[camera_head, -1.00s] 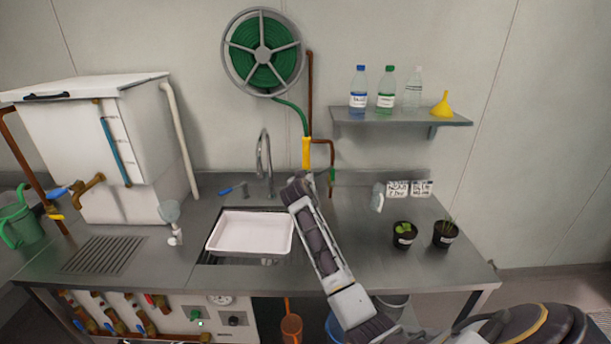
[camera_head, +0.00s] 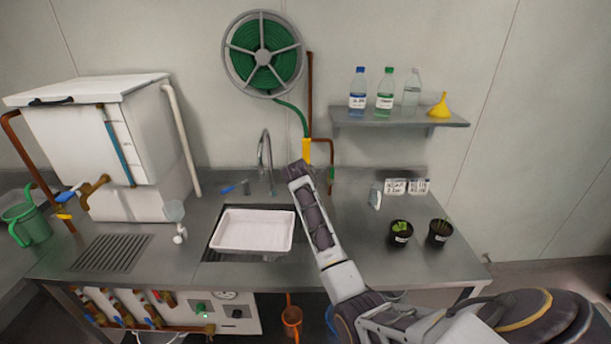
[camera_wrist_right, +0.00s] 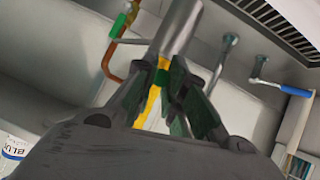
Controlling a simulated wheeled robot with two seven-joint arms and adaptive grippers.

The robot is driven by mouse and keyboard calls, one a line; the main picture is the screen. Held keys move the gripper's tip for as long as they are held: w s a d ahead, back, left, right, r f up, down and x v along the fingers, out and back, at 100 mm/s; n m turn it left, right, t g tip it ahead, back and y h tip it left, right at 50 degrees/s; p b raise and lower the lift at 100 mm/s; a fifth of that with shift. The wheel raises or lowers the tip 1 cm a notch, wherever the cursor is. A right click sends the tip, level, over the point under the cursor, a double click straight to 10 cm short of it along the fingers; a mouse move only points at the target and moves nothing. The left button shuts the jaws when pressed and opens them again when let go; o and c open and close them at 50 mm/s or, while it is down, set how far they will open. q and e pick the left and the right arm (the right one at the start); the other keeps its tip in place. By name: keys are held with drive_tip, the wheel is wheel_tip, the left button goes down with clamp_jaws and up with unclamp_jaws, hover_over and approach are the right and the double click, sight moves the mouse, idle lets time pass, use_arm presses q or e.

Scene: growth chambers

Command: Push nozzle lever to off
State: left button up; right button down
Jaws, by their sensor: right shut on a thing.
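The yellow hose nozzle (camera_head: 306,149) hangs at the end of the green hose, in front of the wall behind the sink. My right gripper (camera_head: 296,170) is just below and left of its visible part and hides its lower end. In the wrist view, the gripper (camera_wrist_right: 174,92) is shut, with its dark fingers around a green band beside the nozzle's yellow body (camera_wrist_right: 150,108). A grey metal barrel (camera_wrist_right: 182,28) extends beyond the fingertips. I cannot clearly make out the lever or its position. My left gripper is out of view.
Brown pipes (camera_head: 309,95) run beside the nozzle. A shelf (camera_head: 391,119) with bottles and two potted plants stand to the right.

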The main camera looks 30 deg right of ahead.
drive_tip(key=shift+w+r+g+y, duration=0.1)
drive_tip(key=shift+r+g+y, duration=0.2)
drive_tip(key=shift+r+g, duration=0.1)
drive_tip(key=shift+d+r+g+y, duration=0.15)
drive_tip(key=shift+g+y, duration=0.25)
drive_tip(key=shift+g, duration=0.2)
drive_tip(key=c, duration=1.5)
unclamp_jaws()
drive_tip(key=shift+w, duration=0.1)
drive_tip(key=shift+o, duration=0.2)
